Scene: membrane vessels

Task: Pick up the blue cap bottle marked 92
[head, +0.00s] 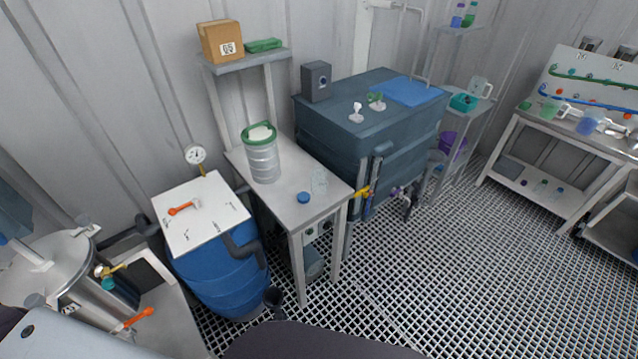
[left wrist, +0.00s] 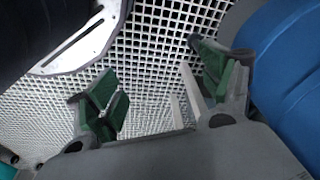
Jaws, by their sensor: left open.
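My left gripper (left wrist: 163,90) is open and empty in the left wrist view, its green-padded fingers spread over the grated floor. I cannot make out a bottle marked 92. In the head view, a small blue cap (head: 303,197) shows on the narrow table, with no number readable. A purple bottle with a blue top (head: 458,14) stands on the high shelf at the back. Small bottles (head: 541,185) stand on the right bench's lower shelf, too small to read. My right gripper is not in view.
The grated floor (head: 440,270) is clear at centre right.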

